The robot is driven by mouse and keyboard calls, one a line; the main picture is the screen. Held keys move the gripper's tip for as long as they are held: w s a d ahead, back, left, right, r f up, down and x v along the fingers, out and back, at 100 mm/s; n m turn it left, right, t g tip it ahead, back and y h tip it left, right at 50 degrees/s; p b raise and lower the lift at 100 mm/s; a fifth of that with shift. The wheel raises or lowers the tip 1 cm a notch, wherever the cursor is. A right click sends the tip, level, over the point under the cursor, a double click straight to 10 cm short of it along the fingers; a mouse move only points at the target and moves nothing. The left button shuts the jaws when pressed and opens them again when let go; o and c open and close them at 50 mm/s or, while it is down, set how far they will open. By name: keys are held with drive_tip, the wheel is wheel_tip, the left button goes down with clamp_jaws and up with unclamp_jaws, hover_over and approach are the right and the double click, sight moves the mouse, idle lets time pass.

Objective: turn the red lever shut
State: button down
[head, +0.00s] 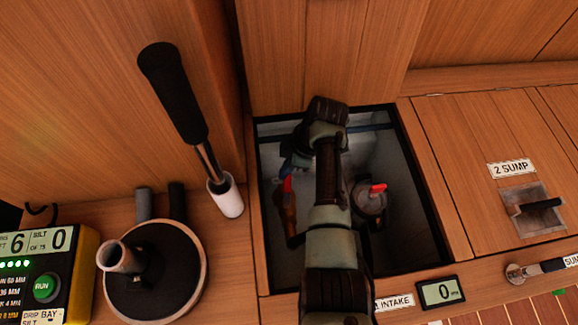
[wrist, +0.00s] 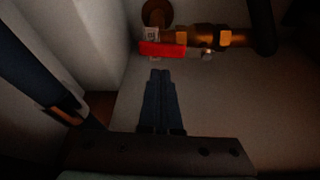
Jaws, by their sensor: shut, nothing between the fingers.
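The red lever (wrist: 165,49) sits on a brass valve (wrist: 212,38) in the wrist view. Its handle runs to the left from its pivot, roughly along the brass pipe. My gripper (wrist: 160,72) is shut and empty, its fingertips just below the lever in the picture; I cannot tell whether they touch it. In the head view the red lever (head: 287,184) shows inside the open hatch, above brass fittings (head: 288,213). My arm covers part of the hatch there, and the fingertips are hard to make out.
The hatch rim (head: 428,206) frames a narrow bay. A grey round fitting (head: 369,204) with its own red handle (head: 378,188) stands right of my arm. A black-handled lever (head: 172,92) rises left of the hatch, near a black disc (head: 165,275). A dark hose (wrist: 262,25) runs beside the valve.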

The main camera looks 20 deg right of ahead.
sight(287, 188)
drive_tip(key=shift+b+x, duration=0.85)
drive_tip(key=shift+x, duration=0.9)
